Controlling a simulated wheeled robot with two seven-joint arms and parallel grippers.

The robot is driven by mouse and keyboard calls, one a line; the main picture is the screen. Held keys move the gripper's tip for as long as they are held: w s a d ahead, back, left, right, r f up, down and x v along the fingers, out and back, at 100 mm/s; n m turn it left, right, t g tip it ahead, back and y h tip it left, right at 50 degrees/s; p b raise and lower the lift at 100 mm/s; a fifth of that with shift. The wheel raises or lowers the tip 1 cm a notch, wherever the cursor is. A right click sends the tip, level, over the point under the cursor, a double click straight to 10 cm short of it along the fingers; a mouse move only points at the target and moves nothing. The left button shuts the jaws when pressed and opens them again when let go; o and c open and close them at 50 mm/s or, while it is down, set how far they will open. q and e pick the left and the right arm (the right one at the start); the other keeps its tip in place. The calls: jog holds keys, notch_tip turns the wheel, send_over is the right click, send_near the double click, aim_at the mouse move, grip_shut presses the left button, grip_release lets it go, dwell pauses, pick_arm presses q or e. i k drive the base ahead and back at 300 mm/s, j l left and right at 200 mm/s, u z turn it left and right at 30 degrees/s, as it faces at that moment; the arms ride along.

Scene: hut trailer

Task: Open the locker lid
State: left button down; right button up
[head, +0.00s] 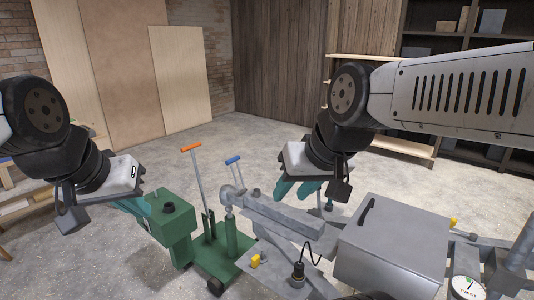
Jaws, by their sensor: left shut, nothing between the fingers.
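The locker is a grey metal box (390,268) at the lower right, with its lid (400,227) lying closed on top. A black bar handle (367,211) sits near the lid's left edge. My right gripper (290,189) has teal fingers. It is left of the locker and above the grey trailer frame, apart from the handle; its wrist hides part of the fingers, so its opening is unclear. My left gripper (146,208) is shut and empty, far left of the locker, by the green box.
A green box (172,222) and a green cart (222,262) with an orange-handled lever (191,147) stand left of the locker. The grey trailer frame (280,213) reaches toward the locker. A round gauge (465,287) is at lower right. Concrete floor is open behind.

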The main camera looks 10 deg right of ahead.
aim_at(415, 240)
jog(key=z, duration=1.6)
jog(key=i+j, duration=0.35)
jog(key=j, duration=0.1)
